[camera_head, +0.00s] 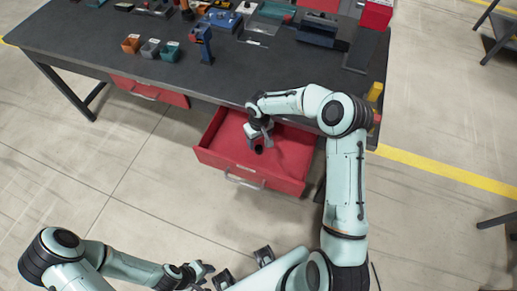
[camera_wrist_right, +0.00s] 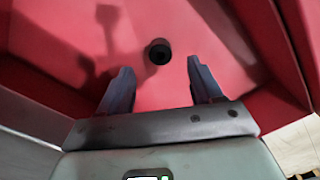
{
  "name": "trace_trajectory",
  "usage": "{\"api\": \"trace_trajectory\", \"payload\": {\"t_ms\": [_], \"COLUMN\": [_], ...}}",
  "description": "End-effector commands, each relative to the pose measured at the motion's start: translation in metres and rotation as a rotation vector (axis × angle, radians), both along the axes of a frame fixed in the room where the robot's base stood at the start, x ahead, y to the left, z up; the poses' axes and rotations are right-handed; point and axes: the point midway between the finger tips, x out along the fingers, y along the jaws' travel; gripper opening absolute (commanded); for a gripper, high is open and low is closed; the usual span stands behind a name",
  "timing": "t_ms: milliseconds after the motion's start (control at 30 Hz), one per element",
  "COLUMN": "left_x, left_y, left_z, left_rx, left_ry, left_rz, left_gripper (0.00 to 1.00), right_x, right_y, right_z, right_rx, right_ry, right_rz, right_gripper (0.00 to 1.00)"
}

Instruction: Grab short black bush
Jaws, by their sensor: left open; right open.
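The short black bush (camera_wrist_right: 158,51) is a small round dark piece with a hole in its top. It stands on the red floor of the open drawer (camera_head: 247,177). My right gripper (camera_wrist_right: 158,76) is open and empty above the drawer. In the right wrist view the bush lies just beyond the fingertips, roughly centred between them and not touching them. In the head view my right gripper (camera_head: 262,138) hangs inside the drawer's outline and partly hides what is below it. My left gripper (camera_head: 207,271) is open and empty at the bottom, away from the table.
The dark table (camera_head: 120,50) overhangs the drawer's back. Small bins (camera_head: 150,48) and tools stand on the table. A second red drawer (camera_head: 150,92) is at left.

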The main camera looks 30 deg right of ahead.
Motion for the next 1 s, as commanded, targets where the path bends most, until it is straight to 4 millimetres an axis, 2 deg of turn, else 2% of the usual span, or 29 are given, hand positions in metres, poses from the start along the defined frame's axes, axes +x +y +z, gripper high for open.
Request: {"api": "trace_trajectory", "payload": {"t_ms": [167,433,733,767,933,1000], "left_x": [0.001,0.004,0.004,0.004,0.004,0.004], "left_y": [0.000,0.000,0.000,0.000,0.000,0.000], "left_z": [0.001,0.006,0.006,0.006,0.006,0.006], "left_rx": [0.000,0.000,0.000,0.001,0.000,0.000], "left_ry": [-0.001,-0.006,-0.005,-0.005,-0.005,-0.005], "left_rz": [-0.001,0.000,-0.001,0.000,-0.001,-0.001], "left_gripper": [0.43,0.43,0.43,0.43,0.43,0.43], "right_x": [-0.001,-0.002,-0.001,-0.001,-0.001,-0.001], "right_y": [0.000,0.001,0.000,0.000,0.000,0.000], "right_z": [-0.012,-0.050,-0.057,-0.057,-0.057,-0.057], "right_rx": [0.001,0.002,0.000,0.000,0.000,0.000], "right_ry": [0.002,0.001,-0.002,-0.002,-0.001,-0.002], "right_rz": [0.000,0.001,0.000,0.000,0.000,0.000], "right_gripper": [0.65,0.65,0.65,0.62,0.06,0.04]}}
